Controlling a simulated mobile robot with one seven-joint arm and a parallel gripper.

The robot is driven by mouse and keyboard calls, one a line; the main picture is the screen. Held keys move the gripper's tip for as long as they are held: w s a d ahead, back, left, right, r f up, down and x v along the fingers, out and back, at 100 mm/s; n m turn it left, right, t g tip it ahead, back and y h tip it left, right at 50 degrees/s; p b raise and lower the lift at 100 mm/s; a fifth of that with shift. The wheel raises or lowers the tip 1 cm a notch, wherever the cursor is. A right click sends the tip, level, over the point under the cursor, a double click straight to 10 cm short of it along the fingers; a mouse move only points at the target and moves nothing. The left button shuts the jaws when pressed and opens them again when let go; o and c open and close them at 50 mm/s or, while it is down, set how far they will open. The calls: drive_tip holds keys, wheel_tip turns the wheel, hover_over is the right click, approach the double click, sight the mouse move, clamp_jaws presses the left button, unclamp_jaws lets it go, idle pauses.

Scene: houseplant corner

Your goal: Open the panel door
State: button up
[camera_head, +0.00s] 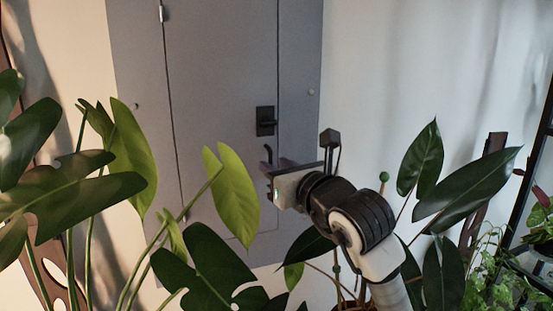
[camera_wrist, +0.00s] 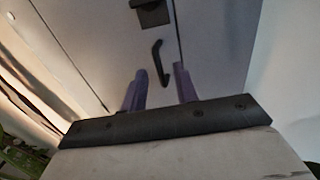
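The grey panel door (camera_head: 222,70) stands in a grey frame and looks shut, with hinges along its left edge. A dark square plate (camera_head: 265,121) sits near its right edge, and a dark curved handle (camera_head: 268,154) is below it. In the wrist view the handle (camera_wrist: 160,62) shows ahead, between and beyond the two purple fingers. My gripper (camera_wrist: 160,88) is open, its fingers apart with nothing between them. In the head view my gripper (camera_head: 268,168) is close to the handle; whether they touch I cannot tell.
Large-leaved plants stand close around, with a yellow-green leaf (camera_head: 232,195) left of my gripper and dark leaves (camera_head: 468,190) right of my arm. A black shelf (camera_head: 535,150) with small plants is at the far right. Bare wall lies right of the door.

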drive_tip(key=shift+w+a, duration=0.2)
drive_tip(key=shift+w, duration=0.15)
drive_tip(key=shift+c, duration=0.3)
clamp_jaws()
drive_tip(key=shift+s, duration=0.2)
